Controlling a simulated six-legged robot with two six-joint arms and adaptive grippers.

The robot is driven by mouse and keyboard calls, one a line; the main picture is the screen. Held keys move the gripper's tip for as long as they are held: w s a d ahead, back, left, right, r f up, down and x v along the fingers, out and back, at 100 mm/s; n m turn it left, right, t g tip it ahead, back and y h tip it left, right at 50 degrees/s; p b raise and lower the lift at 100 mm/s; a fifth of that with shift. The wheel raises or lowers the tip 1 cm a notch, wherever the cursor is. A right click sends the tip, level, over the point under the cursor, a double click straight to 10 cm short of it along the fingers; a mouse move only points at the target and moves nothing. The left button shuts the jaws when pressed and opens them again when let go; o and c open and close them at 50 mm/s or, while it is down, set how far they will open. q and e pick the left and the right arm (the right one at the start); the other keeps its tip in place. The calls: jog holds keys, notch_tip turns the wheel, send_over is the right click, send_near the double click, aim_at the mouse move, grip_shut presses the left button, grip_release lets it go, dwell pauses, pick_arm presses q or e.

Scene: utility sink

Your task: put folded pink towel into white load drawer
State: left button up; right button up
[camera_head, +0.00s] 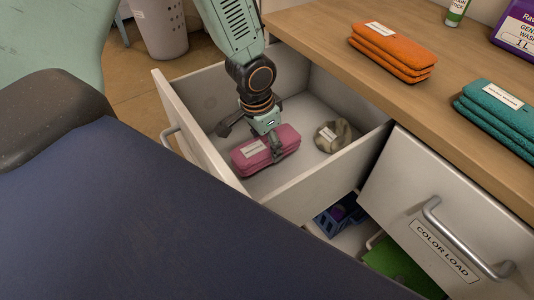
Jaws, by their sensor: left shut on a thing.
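The folded pink towel (283,139) with a white label is inside the open white drawer (308,190), near its front wall. My left gripper (262,142) reaches down into the drawer and is shut on the towel; one finger lies across it. Whether the towel rests on the drawer floor or is held just above it, I cannot tell. My right gripper is not in view.
A beige rolled item (334,136) lies in the drawer, right of the towel. A folded orange towel (392,52) and a teal towel (500,118) lie on the wooden counter (340,30). The drawer labelled "COLOR LOAD" (440,215) is at right. A laundry basket (160,25) stands behind.

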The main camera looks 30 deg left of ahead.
aim_at(266, 151)
pick_arm(q)
notch_tip(266, 151, down, 3)
jog(key=shift+r+b, duration=0.1)
jog(key=shift+b, duration=0.55)
jog(key=shift+a+f, duration=0.1)
jog(key=shift+f, duration=0.15)
jog(key=shift+w+r, duration=0.1)
jog(key=o, duration=1.4)
jog(key=shift+c, duration=0.2)
